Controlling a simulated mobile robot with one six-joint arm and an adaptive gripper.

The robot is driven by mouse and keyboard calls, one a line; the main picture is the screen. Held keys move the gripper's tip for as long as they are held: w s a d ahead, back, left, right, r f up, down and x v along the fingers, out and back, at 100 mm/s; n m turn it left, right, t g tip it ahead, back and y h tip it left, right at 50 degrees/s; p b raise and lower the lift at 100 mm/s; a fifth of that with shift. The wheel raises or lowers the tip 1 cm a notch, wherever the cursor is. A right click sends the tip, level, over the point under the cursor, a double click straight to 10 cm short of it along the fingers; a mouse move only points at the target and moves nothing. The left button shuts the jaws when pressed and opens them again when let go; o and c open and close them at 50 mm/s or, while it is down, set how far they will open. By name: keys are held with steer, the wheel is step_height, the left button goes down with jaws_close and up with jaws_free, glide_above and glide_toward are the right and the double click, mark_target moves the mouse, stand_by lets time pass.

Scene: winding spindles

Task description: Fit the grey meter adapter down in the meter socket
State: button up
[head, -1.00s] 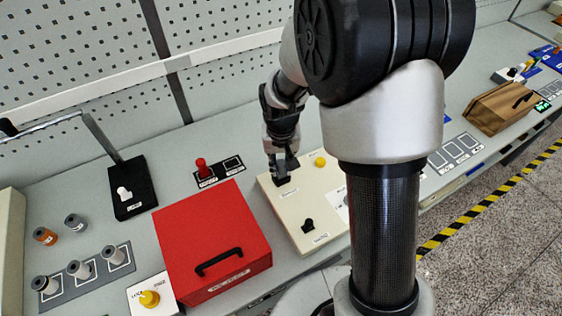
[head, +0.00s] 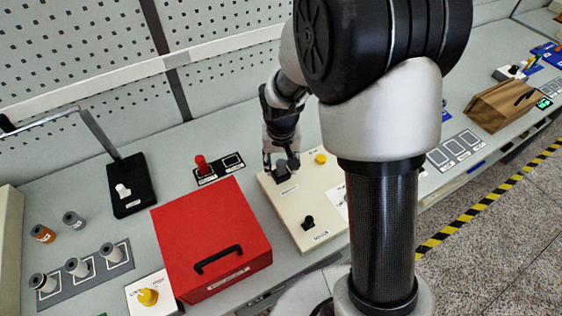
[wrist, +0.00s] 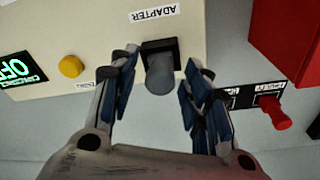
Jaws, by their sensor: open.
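The grey adapter (wrist: 159,76) shows in the wrist view as a short grey cylinder standing at a black square socket (wrist: 160,46) labelled ADAPTER on the cream panel (wrist: 100,25). How deep it sits in the socket I cannot tell. My gripper (wrist: 160,72) is open, with its fingers apart on the left and right of the adapter and visible gaps on both sides. In the head view my gripper (head: 281,162) is at the dark socket block (head: 281,174) near the panel's back left edge; the adapter is hard to make out there.
The panel also bears a yellow button (head: 320,159) and a black knob (head: 308,222). A red box (head: 210,230) stands close to its left. A red peg (head: 201,164) stands on a black labelled plate behind the box. A black stand (head: 130,190) is farther left.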

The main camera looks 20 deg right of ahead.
mark_target(281, 166)
step_height(281, 166, up, 12)
steer(key=s, duration=0.1)
steer(key=shift+s+a, duration=0.2)
stand_by(0.3)
stand_by(0.4)
steer(key=s+r+n+t, duration=0.1)
steer(key=s+r, duration=0.3)
steer(key=s, duration=0.6)
steer(key=s+r+n+t, duration=0.1)
steer(key=s+r, duration=0.3)
steer(key=s, duration=0.7)
steer(key=shift+d+r+t, duration=0.2)
steer(key=shift+r+t, duration=0.05)
steer(key=shift+t, duration=0.35)
steer(key=shift+d, duration=0.1)
